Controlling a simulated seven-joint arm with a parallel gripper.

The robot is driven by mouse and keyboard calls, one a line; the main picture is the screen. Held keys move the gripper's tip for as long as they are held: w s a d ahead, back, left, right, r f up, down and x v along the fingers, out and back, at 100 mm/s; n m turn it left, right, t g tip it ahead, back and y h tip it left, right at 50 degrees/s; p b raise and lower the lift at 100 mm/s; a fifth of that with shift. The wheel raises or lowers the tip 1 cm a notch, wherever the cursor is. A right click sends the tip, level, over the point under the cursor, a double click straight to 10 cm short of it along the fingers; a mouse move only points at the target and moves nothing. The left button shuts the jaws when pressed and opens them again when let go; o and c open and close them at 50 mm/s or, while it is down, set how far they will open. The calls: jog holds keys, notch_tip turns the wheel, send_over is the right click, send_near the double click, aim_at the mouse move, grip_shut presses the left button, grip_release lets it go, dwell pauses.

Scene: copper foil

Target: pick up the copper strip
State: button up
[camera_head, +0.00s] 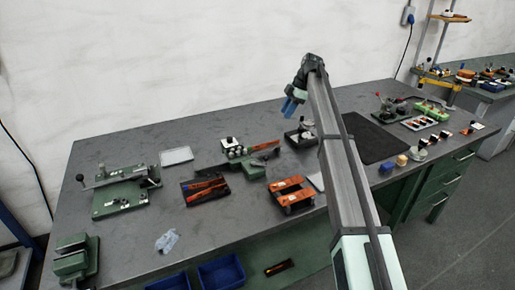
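My gripper (291,105), with blue fingers, hangs above the back middle of the grey bench, in front of the white wall. It is small and seen from the side, so its opening is not clear. I cannot pick out the copper strip with certainty. Orange, copper-like pieces (205,190) lie on a dark flat tray left of the middle. Another thin orange piece (265,146) lies by a green tool behind them. My gripper is apart from these pieces, up and to the right. My arm hides part of the bench middle.
An orange frame-like block (291,193) stands left of my arm. Green tools (122,192) and a green vise (75,258) stand at the left. A black mat (375,142) lies right of my arm. Blue bins (222,271) sit below the front edge. The front-left bench (125,245) has bare room.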

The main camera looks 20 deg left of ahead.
jog(key=n+g+h, duration=0.1)
jog(key=n+g, duration=0.1)
send_near(257, 147)
jog(key=shift+s+a+f, duration=0.15)
jog(key=shift+s+f, duration=0.4)
jog(key=shift+f, duration=0.15)
jog(key=shift+w+x, duration=0.15)
jog(key=shift+x, duration=1.3)
jog(key=shift+w+x, duration=0.1)
jog(key=shift+x, duration=1.4)
jog(key=shift+a, duration=0.15)
jog(key=shift+c, duration=0.4)
grip_shut()
